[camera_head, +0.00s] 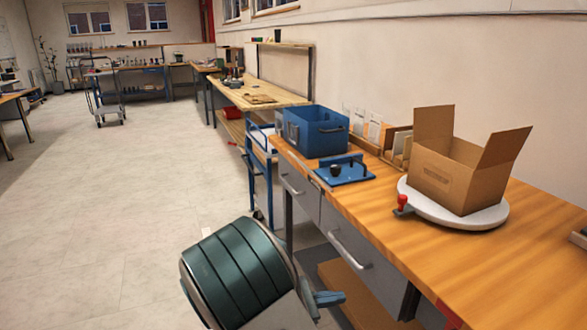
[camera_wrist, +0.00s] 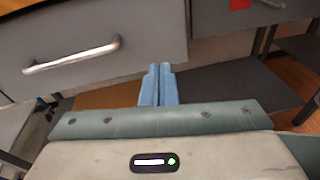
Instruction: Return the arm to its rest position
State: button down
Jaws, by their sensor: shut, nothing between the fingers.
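My gripper (camera_wrist: 159,75) shows in the wrist view with its two blue fingers side by side and touching, nothing between them. In the head view my gripper (camera_head: 328,299) is low at the bottom middle, beside the front of the workbench and below its top. My arm's dark green and grey links fill the area to its left. In the wrist view the fingers point toward the grey drawer fronts and the open space under the bench.
The wooden workbench (camera_head: 400,232) carries a cardboard box (camera_head: 446,178) on a round white turntable (camera_head: 486,220), a blue bin (camera_head: 318,142) and a blue fixture (camera_head: 344,173). A drawer handle (camera_wrist: 72,55) is near my gripper. A blue cart (camera_head: 249,177) stands beyond. Open floor (camera_head: 120,190) lies left.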

jog(key=s+d+r+m+g+y+p, duration=0.6)
jog(key=s+d+r+m+y+p, duration=0.15)
jog(key=s+r+m+y, duration=0.3)
jog(key=s+a+r+m+t+y+p, duration=0.1)
jog(key=s+r+m+t+y+p, duration=0.1)
jog(key=r+m+p, duration=0.3)
jog(key=s+a+r+m+t+y+p, duration=0.1)
jog(key=s+r+m+t+y+p, duration=0.1)
jog(key=r, duration=0.9)
jog(key=s+m+y+p, duration=0.1)
jog(key=s+m+p, duration=0.1)
jog(key=s, duration=0.1)
jog(key=shift+s+a+r+m+t+p, duration=0.25)
jog(key=shift+a+r+m+t+p, duration=0.05)
jog(key=shift+m+p, duration=0.05)
